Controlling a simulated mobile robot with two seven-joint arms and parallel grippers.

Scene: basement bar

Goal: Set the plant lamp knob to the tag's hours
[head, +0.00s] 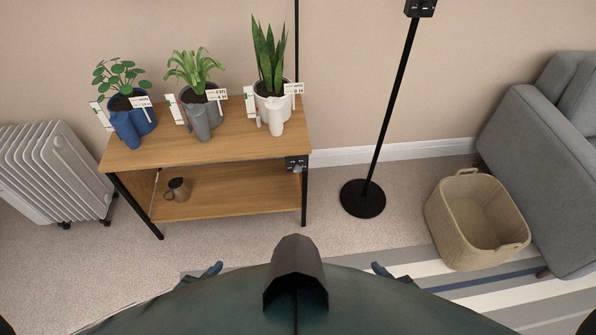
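A small dark control box (297,163) with white marks and a greyish knob is fixed at the right front corner of the wooden shelf unit; the knob's setting is too small to read. Another dark box (421,8) with white marks is on a black floor stand, cut by the top edge. White tags stand at the blue-potted plant (140,101), the grey-potted plant (217,94) and the tall plant (293,88); their print is unreadable. Small blue tips, seemingly my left gripper (213,269) and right gripper (378,268), show low in front, well short of the shelf, fingers unclear.
The shelf's wooden top (235,137) holds three plants and several small vessels; a dark jug (177,189) is below. A white radiator (52,172) stands left. The round stand base (363,198), a wicker basket (477,218) and grey sofa (545,150) are right. Carpet before the shelf is clear.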

